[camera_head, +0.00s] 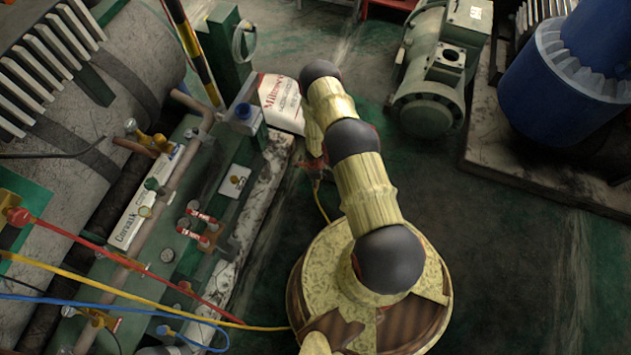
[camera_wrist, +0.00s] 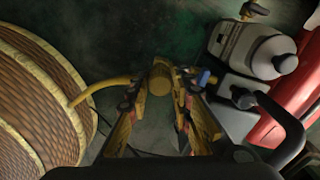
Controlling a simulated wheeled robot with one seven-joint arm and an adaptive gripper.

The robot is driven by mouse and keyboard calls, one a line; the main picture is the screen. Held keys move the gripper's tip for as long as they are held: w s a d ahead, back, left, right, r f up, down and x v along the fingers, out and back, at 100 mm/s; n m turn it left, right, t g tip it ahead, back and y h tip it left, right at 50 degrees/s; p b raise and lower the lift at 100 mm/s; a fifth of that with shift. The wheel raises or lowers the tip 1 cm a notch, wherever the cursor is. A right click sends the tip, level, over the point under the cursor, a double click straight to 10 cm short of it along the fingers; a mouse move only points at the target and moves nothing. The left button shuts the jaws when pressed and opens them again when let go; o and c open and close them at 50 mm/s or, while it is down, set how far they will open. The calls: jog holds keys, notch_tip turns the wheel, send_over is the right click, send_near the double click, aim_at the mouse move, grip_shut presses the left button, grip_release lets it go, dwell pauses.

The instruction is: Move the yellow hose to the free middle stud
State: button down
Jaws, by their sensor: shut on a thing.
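My gripper (camera_wrist: 160,92) is shut on the brass-coloured end of the yellow hose (camera_wrist: 100,87) in the wrist view. The hose leaves the fingers to the left and passes beside my base. In the head view, my gripper (camera_head: 316,166) is low beyond my base, partly hidden by my arm. The yellow hose (camera_head: 130,296) crosses from the left edge toward my base, and a short length shows below the gripper. Small fittings with red-and-white bands (camera_head: 200,228) stand on the green frame to the left. I cannot tell which stud is the middle one.
A red hose (camera_head: 100,250) and a blue hose (camera_head: 90,305) cross the left side. A white labelled container (camera_head: 283,102) stands beyond the gripper. A green motor (camera_head: 430,75) and a blue cylinder (camera_head: 565,80) stand at right. Dark floor (camera_head: 510,270) is clear at lower right.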

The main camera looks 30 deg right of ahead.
jog(key=shift+w+d, duration=0.1)
jog(key=n, duration=0.3)
jog(key=shift+n, duration=0.3)
jog(key=shift+n, duration=2.9)
jog(key=shift+r, duration=0.15)
